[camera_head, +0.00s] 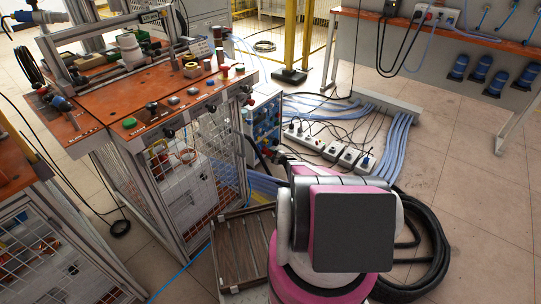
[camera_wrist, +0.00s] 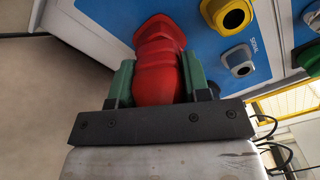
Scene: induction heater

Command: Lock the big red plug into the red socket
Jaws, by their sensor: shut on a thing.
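The big red plug (camera_wrist: 160,78) sits between the green fingers of my gripper (camera_wrist: 157,70) in the wrist view. The gripper is shut on it. The plug's far end meets a flared red part, which looks like the red socket (camera_wrist: 153,25), on the blue panel (camera_wrist: 105,18). I see no clear gap between them, but cannot tell how deep the plug sits or whether it is locked. In the head view my arm reaches toward the blue-fronted box (camera_head: 265,120) beside the workbench; the gripper and plug cannot be made out there.
A yellow-ringed socket (camera_wrist: 232,14) and a grey-ringed socket (camera_wrist: 239,61) are right of the red one. The orange-topped workbench (camera_head: 95,95) stands left. A wooden crate (camera_head: 240,225), a thick black cable (camera_head: 437,245) and power strips (camera_head: 330,152) lie on the floor around my arm.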

